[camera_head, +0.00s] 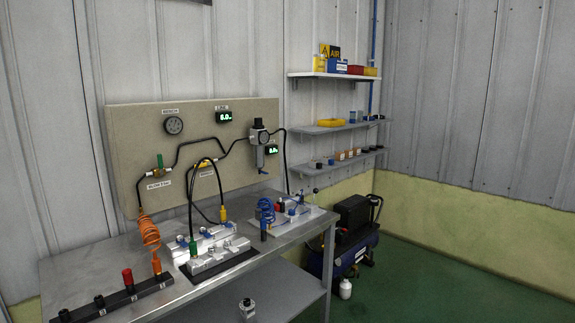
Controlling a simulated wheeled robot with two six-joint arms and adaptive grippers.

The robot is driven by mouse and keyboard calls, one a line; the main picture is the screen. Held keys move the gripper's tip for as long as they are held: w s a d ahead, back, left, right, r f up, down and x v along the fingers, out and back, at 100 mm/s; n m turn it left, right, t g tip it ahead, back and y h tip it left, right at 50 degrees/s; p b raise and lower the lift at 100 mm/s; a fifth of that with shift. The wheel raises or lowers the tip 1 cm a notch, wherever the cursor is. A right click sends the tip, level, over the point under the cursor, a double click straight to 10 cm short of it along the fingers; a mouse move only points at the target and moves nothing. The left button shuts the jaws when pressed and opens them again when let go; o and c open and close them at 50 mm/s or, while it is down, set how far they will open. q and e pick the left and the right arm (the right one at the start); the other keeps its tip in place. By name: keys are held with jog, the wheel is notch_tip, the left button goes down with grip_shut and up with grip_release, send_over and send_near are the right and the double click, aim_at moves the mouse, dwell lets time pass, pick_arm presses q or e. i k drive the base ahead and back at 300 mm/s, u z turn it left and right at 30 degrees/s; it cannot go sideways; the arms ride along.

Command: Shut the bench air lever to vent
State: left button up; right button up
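A tan pneumatic panel (125,150) stands at the back of the metal bench (90,262). A valve with a small green lever (160,161) and brass body (156,172) sits at its lower left, above a small white label (158,184). The green lever looks roughly upright. The labels are too small to read surely, so I cannot tell which part is the bench air lever. Neither of my grippers is in view.
An orange coiled hose (150,232) hangs before the panel's left side. A black hose loop, white blocks (218,257) and a blue coil (266,212) occupy the bench.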

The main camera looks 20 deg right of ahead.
aim_at(203, 164)
jog(key=z, duration=0.65)
jog(key=i, duration=1.8)
jog(key=u, duration=1.05)
